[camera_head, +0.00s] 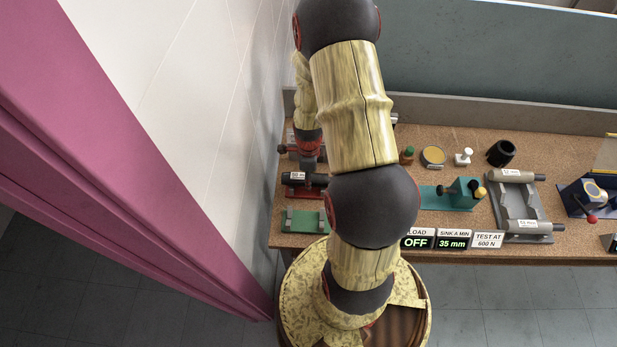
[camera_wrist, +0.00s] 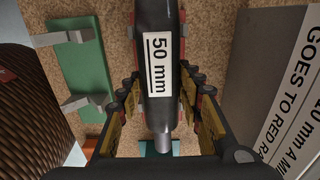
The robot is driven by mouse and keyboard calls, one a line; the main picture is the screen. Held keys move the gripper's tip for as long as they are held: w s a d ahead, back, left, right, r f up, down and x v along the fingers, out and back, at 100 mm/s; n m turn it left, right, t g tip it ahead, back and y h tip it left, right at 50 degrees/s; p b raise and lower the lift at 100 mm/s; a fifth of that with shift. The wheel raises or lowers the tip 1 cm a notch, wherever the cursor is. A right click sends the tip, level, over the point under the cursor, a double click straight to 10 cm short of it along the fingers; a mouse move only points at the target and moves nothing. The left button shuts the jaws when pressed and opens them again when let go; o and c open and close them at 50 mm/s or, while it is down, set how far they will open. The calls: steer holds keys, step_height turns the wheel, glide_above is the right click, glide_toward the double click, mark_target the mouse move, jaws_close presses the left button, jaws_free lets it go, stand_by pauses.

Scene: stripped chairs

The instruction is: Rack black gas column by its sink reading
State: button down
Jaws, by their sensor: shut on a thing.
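The black gas column (camera_wrist: 158,65) carries a white "50 mm" label and lies between the fingers of my gripper (camera_wrist: 158,115) in the wrist view. My gripper is shut on it. In the head view the column (camera_head: 318,180) lies level at or just over the red rack (camera_head: 304,193); I cannot tell whether it rests there. My gripper (camera_head: 308,166) is above it, partly hidden by my arm. The green rack (camera_head: 303,221) in front is empty; it also shows in the wrist view (camera_wrist: 75,70). The sink display (camera_head: 452,243) reads 35 mm, with load OFF.
A sign (camera_wrist: 285,100) at the right of the wrist view reads partly "10 mm A MIN" and "GOES TO RED". A grey rack (camera_head: 515,205) holds two grey columns. A teal fixture (camera_head: 450,195) and small parts stand mid-bench. A wall (camera_head: 230,120) is close on the left.

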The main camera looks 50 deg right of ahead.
steer(key=shift+f+b, duration=0.4)
steer(key=shift+f, duration=0.15)
steer(key=c, duration=1.1)
jaws_free()
steer(key=shift+c, duration=0.2)
step_height(320, 180, up, 12)
